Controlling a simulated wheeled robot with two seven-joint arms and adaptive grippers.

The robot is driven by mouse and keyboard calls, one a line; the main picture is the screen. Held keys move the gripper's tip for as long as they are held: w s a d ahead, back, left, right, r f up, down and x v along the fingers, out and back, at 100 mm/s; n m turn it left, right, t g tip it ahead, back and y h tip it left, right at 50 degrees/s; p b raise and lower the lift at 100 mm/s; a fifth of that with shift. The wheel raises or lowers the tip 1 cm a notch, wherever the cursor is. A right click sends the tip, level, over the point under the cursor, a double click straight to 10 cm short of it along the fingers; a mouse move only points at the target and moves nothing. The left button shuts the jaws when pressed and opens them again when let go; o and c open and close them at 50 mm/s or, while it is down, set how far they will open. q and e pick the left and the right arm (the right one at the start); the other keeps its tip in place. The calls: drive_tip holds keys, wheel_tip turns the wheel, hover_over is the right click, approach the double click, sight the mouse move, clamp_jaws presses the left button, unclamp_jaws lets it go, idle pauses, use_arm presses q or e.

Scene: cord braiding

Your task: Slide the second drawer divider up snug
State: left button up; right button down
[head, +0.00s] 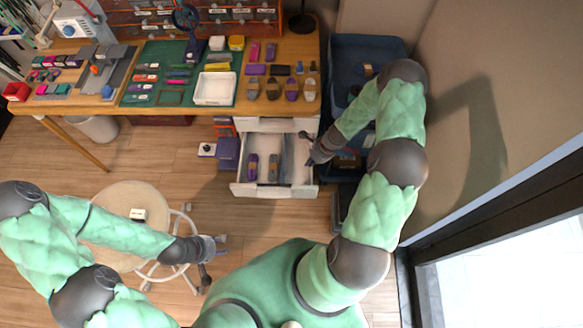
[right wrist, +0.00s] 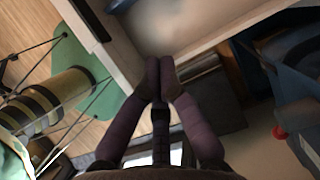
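The open white drawer (head: 276,190) stands below the workbench in the head view. A grey-blue upright divider (head: 287,158) crosses it front to back, right of the middle. Whether there is another divider is unclear at this size. A purple item (head: 252,166) and a darker item (head: 273,167) lie left of the divider. My right gripper (head: 309,158) is at the drawer's right side, apart from the divider. In the right wrist view its fingers (right wrist: 160,62) are together over a pale drawer edge, with nothing visible between them. My left gripper (head: 212,248) is low beside the stool; its fingers are unclear.
The workbench (head: 275,112) above the drawer holds a green mat, a white tray (head: 215,88) and several small coloured pieces. Blue bins (head: 362,55) stand to the right, near the wall. A round stool (head: 125,200) is at the left. Floor in front of the drawer is clear.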

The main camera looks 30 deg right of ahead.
sight(271, 176)
drive_tip(key=b+x, duration=0.1)
drive_tip(key=x, duration=0.2)
drive_tip(key=b+x, duration=0.2)
drive_tip(key=x, duration=0.2)
drive_tip(key=s+b+x, duration=0.1)
drive_tip(key=b+x, duration=0.1)
drive_tip(key=x, duration=0.1)
drive_tip(key=shift+a+f, duration=0.15)
drive_tip(key=shift+f, duration=0.05)
drive_tip(key=a, duration=0.1)
drive_tip(key=w+a, duration=0.1)
drive_tip(key=shift+w+a+r+n, duration=0.2)
drive_tip(key=shift+w+a+n, duration=0.1)
drive_tip(key=shift+w+a, duration=0.05)
drive_tip(key=shift+w+a+b, duration=0.2)
drive_tip(key=shift+a+b, duration=0.1)
drive_tip(key=w+a, duration=0.1)
drive_tip(key=a, duration=0.1)
drive_tip(key=w+a+p, duration=0.2)
drive_tip(key=a, duration=0.1)
drive_tip(key=shift+w+a+r, duration=0.1)
drive_tip(key=shift+w+a, duration=0.1)
drive_tip(key=shift+a, duration=0.1)
drive_tip(key=shift+w+a, duration=0.15)
drive_tip(key=shift+a, duration=0.05)
